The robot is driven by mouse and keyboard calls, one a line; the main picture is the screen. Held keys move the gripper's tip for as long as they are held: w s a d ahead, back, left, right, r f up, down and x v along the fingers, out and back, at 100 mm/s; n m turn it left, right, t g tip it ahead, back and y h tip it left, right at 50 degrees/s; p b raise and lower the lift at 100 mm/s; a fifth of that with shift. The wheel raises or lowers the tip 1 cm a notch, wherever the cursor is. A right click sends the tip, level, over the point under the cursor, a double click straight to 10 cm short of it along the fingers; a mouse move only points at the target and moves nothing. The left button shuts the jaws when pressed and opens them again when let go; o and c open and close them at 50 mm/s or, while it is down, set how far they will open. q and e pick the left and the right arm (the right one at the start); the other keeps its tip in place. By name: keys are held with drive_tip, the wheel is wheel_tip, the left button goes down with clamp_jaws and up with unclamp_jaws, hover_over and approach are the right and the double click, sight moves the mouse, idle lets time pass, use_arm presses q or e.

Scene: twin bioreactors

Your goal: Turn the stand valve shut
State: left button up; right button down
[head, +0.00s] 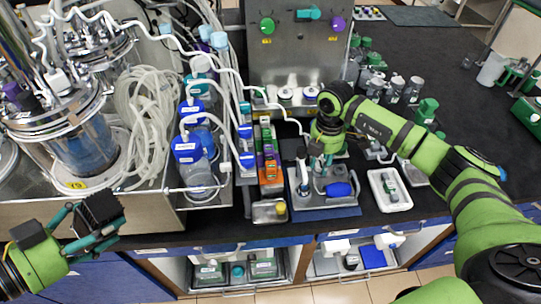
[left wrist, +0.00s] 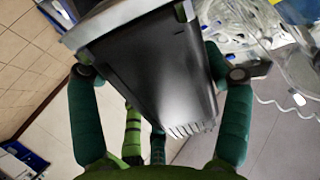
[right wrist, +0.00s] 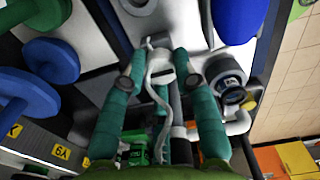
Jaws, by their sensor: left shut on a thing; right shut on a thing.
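My right gripper (head: 322,160) points down over a small stand on a blue base (head: 325,211) at the front of the bench. In the right wrist view its fingers (right wrist: 160,82) are closed around a small pale grey fitting (right wrist: 160,68) with a white tube. This looks to be the stand valve, but the fingers hide much of it and its handle angle is unclear. My left gripper (head: 97,228) is shut on a black box (head: 100,210) with a toothed edge. It is held in front of the bench at the left; the box also fills the left wrist view (left wrist: 150,65).
A blue bulb (head: 339,190) lies close beside the right gripper. Blue-capped bottles (head: 187,150) and a rack of coloured boxes (head: 270,171) stand to its left. A white tray (head: 390,201) is at its right. A glass bioreactor (head: 85,150) stands behind the left gripper.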

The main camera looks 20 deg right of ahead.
sight(322, 165)
use_arm(q)
drive_tip(key=shift+r, duration=0.1)
use_arm(e)
drive_tip(key=shift+s+f, duration=0.15)
drive_tip(key=shift+s, duration=0.05)
drive_tip(key=c, duration=0.9)
unclamp_jaws()
drive_tip(key=shift+c, duration=0.2)
use_arm(q)
drive_tip(key=shift+s+r, duration=0.1)
drive_tip(key=shift+s, duration=0.05)
use_arm(e)
drive_tip(key=shift+r, duration=0.25)
drive_tip(key=shift+w+r, duration=0.1)
drive_tip(key=shift+r, duration=0.2)
wheel_tip(322, 165, up, 11)
